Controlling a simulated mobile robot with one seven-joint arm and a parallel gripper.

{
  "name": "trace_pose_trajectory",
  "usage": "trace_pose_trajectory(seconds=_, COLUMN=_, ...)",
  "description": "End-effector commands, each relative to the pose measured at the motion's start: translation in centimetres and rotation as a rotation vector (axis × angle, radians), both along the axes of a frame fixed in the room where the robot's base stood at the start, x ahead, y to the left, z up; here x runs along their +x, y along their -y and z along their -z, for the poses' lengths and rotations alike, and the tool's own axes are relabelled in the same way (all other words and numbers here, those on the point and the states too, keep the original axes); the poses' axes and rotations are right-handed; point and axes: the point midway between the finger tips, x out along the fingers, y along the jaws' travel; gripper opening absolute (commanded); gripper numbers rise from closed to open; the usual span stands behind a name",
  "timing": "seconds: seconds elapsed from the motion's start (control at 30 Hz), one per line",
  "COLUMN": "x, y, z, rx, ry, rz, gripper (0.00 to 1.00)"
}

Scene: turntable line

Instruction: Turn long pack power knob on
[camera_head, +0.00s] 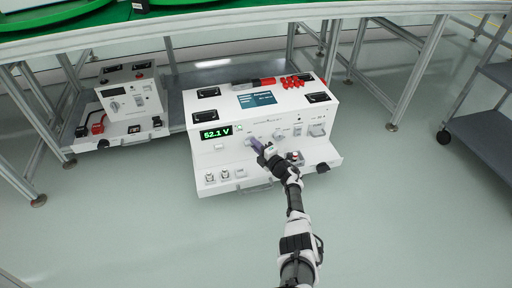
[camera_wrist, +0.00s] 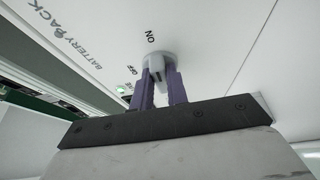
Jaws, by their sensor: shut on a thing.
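The long pack (camera_head: 222,165) is a wide white box on the low shelf, with a green display (camera_head: 216,132) reading 52.1 V and a blue screen on top. My gripper (camera_head: 256,145) reaches its front panel near the middle and covers the spot it touches in the head view. In the wrist view, the purple fingers of my gripper (camera_wrist: 159,86) are shut on the grey power knob (camera_wrist: 155,61), one on each side. "ON" is printed above the knob and "OFF" to its left. I cannot tell exactly which mark the knob points to.
A smaller white unit (camera_head: 130,97) with red and black connectors stands to the left. Table legs (camera_head: 414,75) flank the shelf, and a dark cart (camera_head: 485,135) stands at the right. The floor in front is clear.

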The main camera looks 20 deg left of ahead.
Motion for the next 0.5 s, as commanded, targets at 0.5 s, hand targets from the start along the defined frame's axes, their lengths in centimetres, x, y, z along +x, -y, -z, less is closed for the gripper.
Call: trace_pose_trajectory(seconds=0.5, x=-0.02, y=-0.04, z=0.02, rx=0.003, ry=-0.003, rz=0.000, gripper=0.37)
